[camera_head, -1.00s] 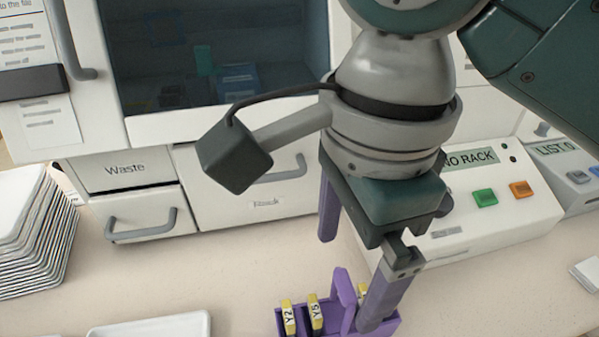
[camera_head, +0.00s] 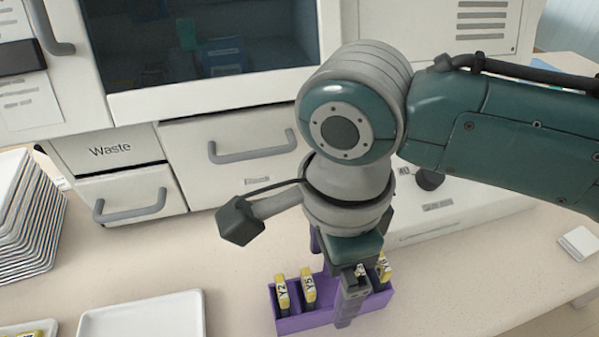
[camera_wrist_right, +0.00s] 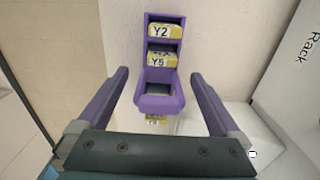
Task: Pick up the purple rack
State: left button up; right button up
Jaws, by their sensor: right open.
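The purple rack (camera_head: 308,319) stands on the counter at the bottom of the head view. It holds yellow-topped slides marked Y2 (camera_head: 282,293) and Y5 (camera_head: 309,288) toward its left end, and another yellow-topped slide (camera_head: 385,270) at its right end. My right gripper (camera_head: 331,282) is open, pointing down over the rack, with one finger on its near side and the other behind it. In the right wrist view the rack (camera_wrist_right: 162,103) lies between the spread fingers, with a gap on both sides. My left gripper is not in view.
A white tray (camera_head: 142,318) lies to the left of the rack. A stack of trays (camera_head: 28,225) stands at the far left. Drawers, one marked Waste (camera_head: 108,151), and a white device (camera_head: 440,218) stand behind.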

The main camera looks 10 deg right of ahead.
grip_shut()
dwell(0.8)
jog(key=shift+r, duration=0.1)
